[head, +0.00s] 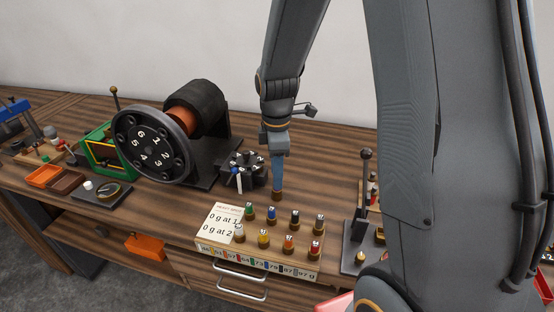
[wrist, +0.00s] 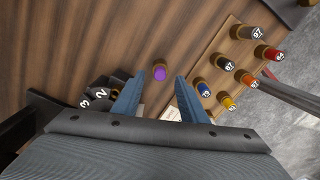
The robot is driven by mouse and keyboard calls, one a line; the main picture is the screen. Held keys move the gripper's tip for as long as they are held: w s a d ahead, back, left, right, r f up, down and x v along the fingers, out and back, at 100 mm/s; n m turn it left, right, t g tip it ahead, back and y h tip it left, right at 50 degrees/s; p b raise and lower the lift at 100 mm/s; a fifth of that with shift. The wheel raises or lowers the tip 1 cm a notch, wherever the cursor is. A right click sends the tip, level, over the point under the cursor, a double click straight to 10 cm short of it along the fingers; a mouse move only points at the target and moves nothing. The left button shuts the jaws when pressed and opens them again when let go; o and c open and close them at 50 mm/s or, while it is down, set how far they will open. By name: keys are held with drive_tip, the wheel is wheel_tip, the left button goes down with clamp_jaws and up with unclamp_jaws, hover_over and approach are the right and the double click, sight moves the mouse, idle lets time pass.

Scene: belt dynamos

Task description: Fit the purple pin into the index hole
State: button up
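The purple pin (wrist: 159,73) stands on the wooden bench, its purple top showing between the tips of my two blue fingers in the wrist view. My gripper (wrist: 159,76) is open, with a gap between the pin and each finger. In the head view my gripper (head: 278,176) points straight down, and the pin's brass-brown lower part (head: 277,196) shows just below the fingers; its top is hidden there. A large black wheel (head: 150,148) numbered 1 to 6 has round holes near its rim. I cannot tell which hole is the index hole.
A wooden rack (head: 260,262) with several coloured pins and a weight card (head: 221,222) stands in front of my gripper. A small black turret (head: 243,172) is close on the left. A lever stand (head: 362,205) is at the right. Bare bench lies behind the pin.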

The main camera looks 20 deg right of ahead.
drive_tip(key=shift+f, duration=1.55)
drive_tip(key=c, duration=0.9)
drive_tip(key=o, duration=0.9)
